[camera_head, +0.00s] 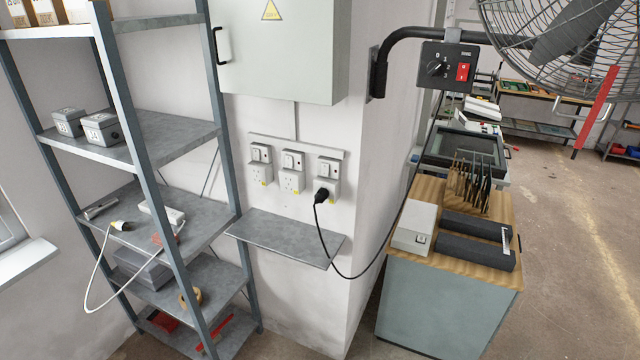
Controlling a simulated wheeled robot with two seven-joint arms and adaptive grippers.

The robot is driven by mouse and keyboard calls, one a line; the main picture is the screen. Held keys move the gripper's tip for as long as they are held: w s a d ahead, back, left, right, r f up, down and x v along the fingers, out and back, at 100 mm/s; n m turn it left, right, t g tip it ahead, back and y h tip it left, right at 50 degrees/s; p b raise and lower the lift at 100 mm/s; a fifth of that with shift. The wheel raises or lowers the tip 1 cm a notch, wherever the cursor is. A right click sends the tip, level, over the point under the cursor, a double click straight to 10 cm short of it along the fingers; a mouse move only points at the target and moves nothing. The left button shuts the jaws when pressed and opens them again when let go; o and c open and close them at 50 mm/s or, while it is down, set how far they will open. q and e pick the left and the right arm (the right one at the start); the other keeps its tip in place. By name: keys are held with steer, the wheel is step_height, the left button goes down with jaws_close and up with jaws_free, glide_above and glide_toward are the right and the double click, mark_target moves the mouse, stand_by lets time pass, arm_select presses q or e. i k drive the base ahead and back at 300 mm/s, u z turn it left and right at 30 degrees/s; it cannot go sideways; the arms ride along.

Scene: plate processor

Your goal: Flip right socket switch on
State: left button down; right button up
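Three white wall sockets hang in a row below a grey cabinet. The right socket (327,178) has a black plug (320,196) in its lower part, with a black cable running down and to the right. Its switch (326,168) sits in the upper part; it is too small to tell its position. The middle socket (292,174) and left socket (260,166) have no plug in them. Neither of my grippers is in view.
A small grey shelf (285,238) juts out below the sockets. A metal rack (160,140) stands at left. The grey cabinet (285,50) hangs above. A workbench (440,300), a fan (560,40) and its control box (447,67) are at right.

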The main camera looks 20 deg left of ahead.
mark_target(325, 167)
steer(key=k, duration=1.15)
steer(key=u, duration=0.65)
steer(key=i, duration=1.75)
steer(key=z, duration=1)
steer(key=i, duration=0.3)
steer(key=z, duration=0.35)
